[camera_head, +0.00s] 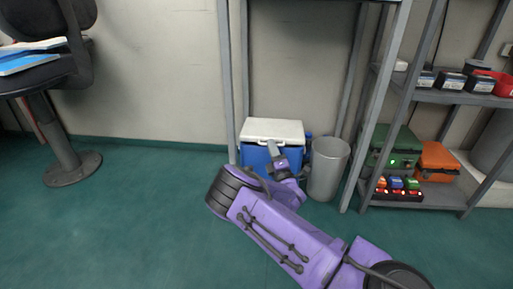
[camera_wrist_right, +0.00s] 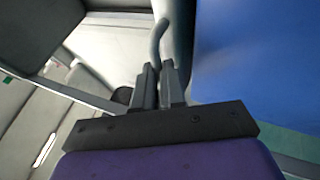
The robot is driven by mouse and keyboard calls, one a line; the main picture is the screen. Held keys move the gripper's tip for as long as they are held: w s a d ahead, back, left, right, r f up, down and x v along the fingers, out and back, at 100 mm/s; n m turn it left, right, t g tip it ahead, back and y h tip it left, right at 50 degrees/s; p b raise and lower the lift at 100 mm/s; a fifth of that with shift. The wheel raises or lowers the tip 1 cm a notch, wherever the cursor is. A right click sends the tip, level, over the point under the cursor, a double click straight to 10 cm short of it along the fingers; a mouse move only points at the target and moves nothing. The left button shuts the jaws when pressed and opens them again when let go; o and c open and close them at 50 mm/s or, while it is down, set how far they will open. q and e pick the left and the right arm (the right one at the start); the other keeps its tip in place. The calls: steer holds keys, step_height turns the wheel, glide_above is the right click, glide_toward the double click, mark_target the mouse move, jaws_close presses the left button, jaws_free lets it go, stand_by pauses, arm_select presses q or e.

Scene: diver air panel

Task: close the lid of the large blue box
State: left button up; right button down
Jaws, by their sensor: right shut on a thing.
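The large blue box (camera_head: 255,158) stands on the floor against the wall, between the grey shelf posts. Its white lid (camera_head: 273,129) lies over the top, with a dark line under its front edge; I cannot tell whether it is fully seated. My right gripper (camera_head: 273,152) is at the front of the box, just below the lid's front edge. In the right wrist view my right gripper (camera_wrist_right: 159,72) is shut on a thin grey handle (camera_wrist_right: 156,42), beside the blue box wall (camera_wrist_right: 255,55). My arm hides part of the box front. My left gripper is out of view.
A grey bin (camera_head: 328,168) stands close to the right of the box. A shelf (camera_head: 420,200) at the right holds a green case (camera_head: 392,143) and an orange case (camera_head: 437,160). A chair (camera_head: 62,60) is at the far left. The floor between is clear.

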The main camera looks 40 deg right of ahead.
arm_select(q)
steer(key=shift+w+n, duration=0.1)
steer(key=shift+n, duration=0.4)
arm_select(e)
steer(key=shift+f, duration=0.2)
steer(key=c, duration=1.5)
jaws_free()
steer(key=shift+s, duration=0.1)
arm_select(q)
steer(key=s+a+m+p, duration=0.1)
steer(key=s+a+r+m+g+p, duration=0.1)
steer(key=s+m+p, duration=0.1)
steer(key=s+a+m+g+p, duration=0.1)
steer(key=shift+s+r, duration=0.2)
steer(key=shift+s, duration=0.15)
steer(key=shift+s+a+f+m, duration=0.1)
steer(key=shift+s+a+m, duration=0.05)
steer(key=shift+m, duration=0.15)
arm_select(e)
steer(key=v, duration=1)
steer(key=shift+f, duration=0.25)
